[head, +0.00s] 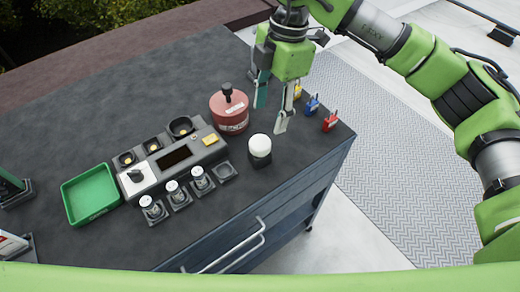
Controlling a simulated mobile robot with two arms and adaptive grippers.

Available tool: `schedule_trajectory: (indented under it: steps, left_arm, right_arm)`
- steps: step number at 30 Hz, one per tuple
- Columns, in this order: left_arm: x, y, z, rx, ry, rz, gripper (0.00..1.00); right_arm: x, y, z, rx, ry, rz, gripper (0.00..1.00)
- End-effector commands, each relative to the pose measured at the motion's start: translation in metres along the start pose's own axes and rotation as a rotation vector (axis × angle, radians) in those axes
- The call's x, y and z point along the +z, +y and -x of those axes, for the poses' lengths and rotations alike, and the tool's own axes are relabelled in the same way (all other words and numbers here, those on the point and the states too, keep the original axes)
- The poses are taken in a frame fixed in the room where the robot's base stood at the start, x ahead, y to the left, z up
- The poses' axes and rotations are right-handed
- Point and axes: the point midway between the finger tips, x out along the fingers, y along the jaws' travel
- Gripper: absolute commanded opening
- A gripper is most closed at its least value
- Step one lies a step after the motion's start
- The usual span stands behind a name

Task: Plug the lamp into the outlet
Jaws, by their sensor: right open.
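A dark round-bodied thing with a white domed top (260,147), which looks like the lamp, stands upright on the dark table. I see no cord on it. A grey panel box (205,152) with round sockets and a yellow label stands left of it; I cannot tell which part is the outlet. An empty square holder (224,171) lies at the box's front. My right gripper (272,114) is open and empty, pointing down behind and slightly right of the white-topped thing, apart from it. My left gripper is not in view.
A red canister (229,112) stands close left of the right gripper. Small padlock-like yellow, blue (312,104) and red (330,122) pieces line the right edge. Several small cylinders (175,190) sit in square holders. A green tray (90,194) lies left. The table's back left is clear.

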Motion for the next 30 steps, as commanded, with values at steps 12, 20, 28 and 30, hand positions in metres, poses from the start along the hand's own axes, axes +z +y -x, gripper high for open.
schedule_trajectory:
  steps: [12,20,28,30]
  left_arm:
    - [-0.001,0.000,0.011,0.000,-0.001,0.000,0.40]
    - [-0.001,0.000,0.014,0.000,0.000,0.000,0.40]
    - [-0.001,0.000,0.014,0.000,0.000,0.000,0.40]
    - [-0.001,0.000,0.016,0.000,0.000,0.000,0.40]
  right_arm:
    - [-0.002,-0.002,-0.061,-0.004,0.005,0.002,0.50]
    - [-0.002,-0.001,-0.086,0.000,0.003,0.003,0.50]
    - [-0.002,-0.001,-0.087,0.000,0.003,0.003,0.50]
    - [-0.003,-0.002,-0.089,-0.001,0.003,0.003,0.50]
